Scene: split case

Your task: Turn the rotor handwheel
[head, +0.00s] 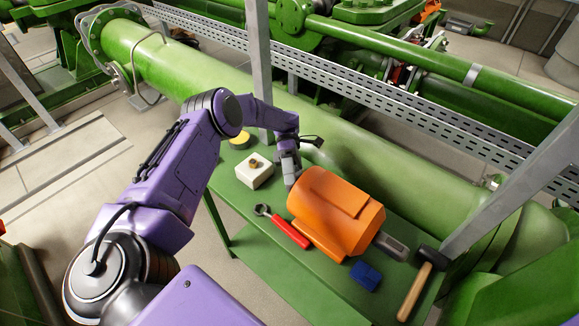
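An orange motor-like housing (335,212) lies on the green table, with a grey shaft stub (391,245) at its right end. I cannot make out a handwheel; the housing's far left end is partly hidden by my gripper. My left gripper (291,178) points down beside the housing's upper left end. Its fingers are small and dark here, so I cannot tell whether they touch the housing or how far apart they are. My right gripper is not in view.
On the green table (262,250) are a white box with a knob (254,171), a yellow round item (239,140), a red-handled wrench (289,231), a blue block (366,275) and a hammer (416,291). A grey post (259,60) and large green pipe (170,65) stand behind.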

